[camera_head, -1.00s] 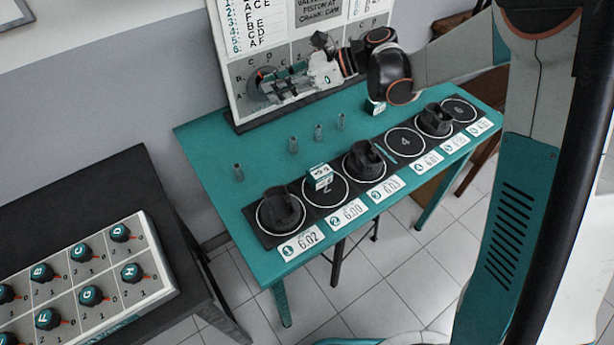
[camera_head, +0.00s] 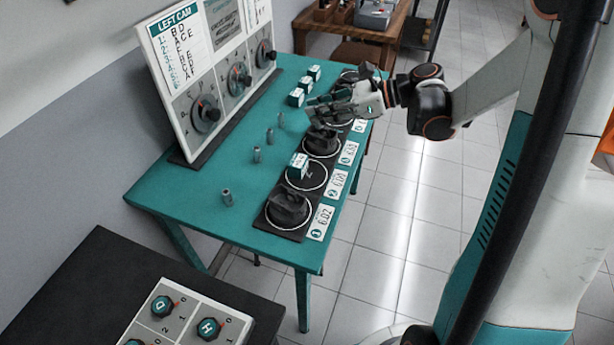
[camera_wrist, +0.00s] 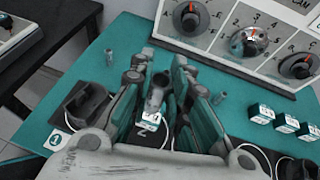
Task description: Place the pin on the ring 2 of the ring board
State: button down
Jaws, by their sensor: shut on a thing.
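My gripper (camera_head: 318,106) is above the table, near the ring board's middle in the head view. In the wrist view my gripper (camera_wrist: 160,100) is shut on a grey metal pin (camera_wrist: 157,90), which stands out between the fingers. The ring board (camera_head: 272,224) is a dark strip of numbered white rings along the table's right edge. Ring 2 (camera_head: 316,186) carries a small white and teal box (camera_head: 297,167), which also shows behind the pin in the wrist view (camera_wrist: 150,121). The pin is hidden by the fingers in the head view.
Black pistons stand on ring 1 (camera_head: 288,208) and ring 3 (camera_head: 321,141). Several loose pins (camera_head: 227,197) stand on the teal table (camera_head: 190,180). Small boxes (camera_head: 296,97) stand farther back. A dial panel (camera_head: 205,80) rises along the left side.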

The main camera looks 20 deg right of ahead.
notch_tip(320, 180, down, 19)
jog(key=b, duration=0.6)
jog(key=shift+w+f, duration=0.1)
jog(key=shift+f, duration=0.15)
jog(key=c, duration=1.5)
grip_release()
jog(key=shift+d+r, duration=0.1)
jog(key=shift+r, duration=0.2)
jog(key=p+v, duration=0.3)
jog(key=v, duration=0.9)
